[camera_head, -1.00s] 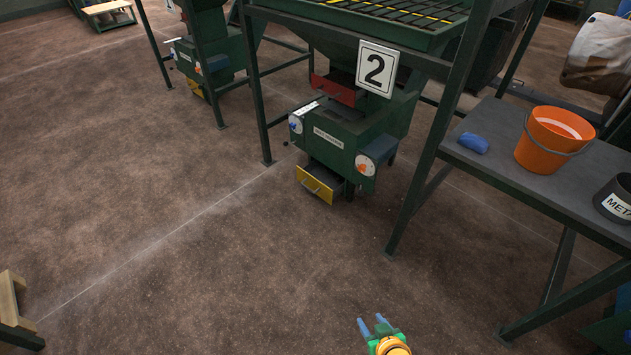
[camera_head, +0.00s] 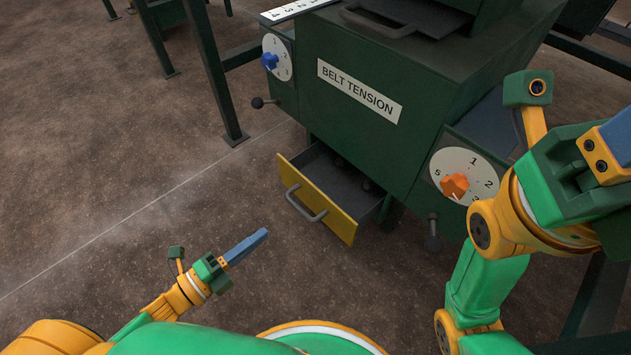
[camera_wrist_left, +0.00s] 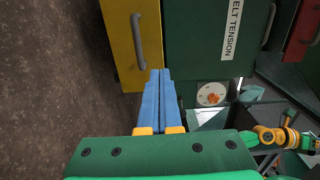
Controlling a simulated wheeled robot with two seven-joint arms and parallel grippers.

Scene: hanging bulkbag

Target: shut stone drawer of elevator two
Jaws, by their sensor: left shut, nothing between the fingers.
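The drawer with the yellow front (camera_head: 318,196) stands open, low on the green elevator machine. Its dark tray (camera_head: 335,172) shows behind the front, with a few small dark lumps in it. The front has a grey bar handle (camera_head: 304,203). My left gripper (camera_head: 264,232) is shut and empty, in front of the drawer and apart from it in the head view. In the left wrist view the shut blue fingers (camera_wrist_left: 157,72) point toward the lower part of the yellow front (camera_wrist_left: 128,60). My right gripper (camera_head: 612,145) is at the right edge, partly cut off.
Above the drawer is the green housing with a "BELT TENSION" label (camera_head: 359,91). A blue-knob dial (camera_head: 276,57) is left, an orange-knob dial (camera_head: 463,176) right. Black ball-ended levers (camera_head: 259,103) stick out. A green post (camera_head: 210,65) stands left. Floor in front is clear.

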